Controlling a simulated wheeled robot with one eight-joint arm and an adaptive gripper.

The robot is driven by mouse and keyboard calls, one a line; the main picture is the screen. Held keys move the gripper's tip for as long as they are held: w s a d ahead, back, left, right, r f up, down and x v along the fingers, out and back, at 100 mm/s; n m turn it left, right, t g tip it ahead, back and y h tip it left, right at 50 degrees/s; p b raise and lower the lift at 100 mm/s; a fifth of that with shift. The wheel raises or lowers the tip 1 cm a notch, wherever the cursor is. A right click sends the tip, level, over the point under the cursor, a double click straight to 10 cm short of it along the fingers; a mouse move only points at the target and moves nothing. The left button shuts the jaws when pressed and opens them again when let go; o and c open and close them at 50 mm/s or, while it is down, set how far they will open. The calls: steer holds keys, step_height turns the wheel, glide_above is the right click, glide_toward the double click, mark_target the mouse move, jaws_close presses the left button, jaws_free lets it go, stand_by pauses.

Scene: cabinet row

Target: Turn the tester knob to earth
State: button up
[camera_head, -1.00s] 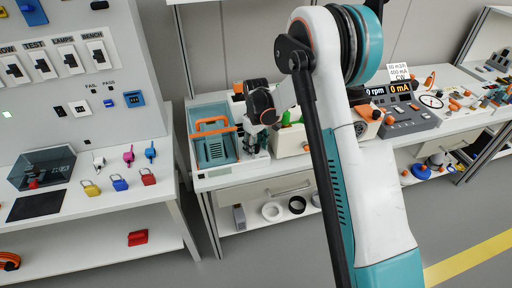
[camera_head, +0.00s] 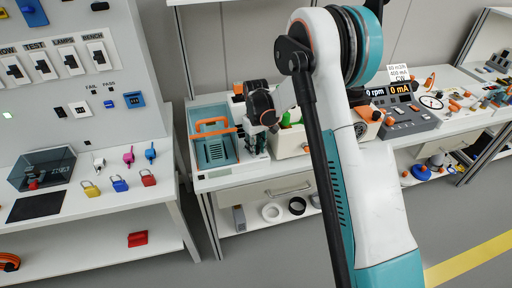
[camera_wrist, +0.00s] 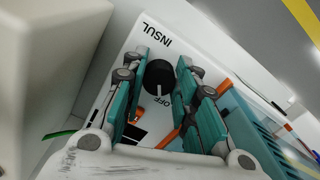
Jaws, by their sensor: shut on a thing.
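The tester is a white panel (camera_wrist: 122,75) in the wrist view, with a round black knob (camera_wrist: 158,76). The knob's white pointer line faces the word OFF. The word INSUL is printed beyond the knob, and no earth label is readable; the fingers cover part of the panel. My gripper (camera_wrist: 163,68) has its teal fingers on both sides of the knob and is shut on it. In the head view my gripper (camera_head: 264,128) points down at the bench between the teal tray and a cream bin, and the knob is hidden there.
The teal tray (camera_head: 192,150) with an orange handle stands close left of my gripper. The cream bin (camera_head: 290,143) stands close right. A grey control panel (camera_head: 412,122) with displays is further right. A separate lockout bench (camera_head: 110,203) with padlocks is at left.

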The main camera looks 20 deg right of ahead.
steer(key=m, duration=0.5)
steer(key=shift+a, duration=0.1)
steer(key=shift+a+m, duration=0.1)
steer(key=shift+m, duration=2.3)
steer(key=o, duration=1)
steer(key=shift+o, duration=0.2)
step_height(320, 180, up, 12)
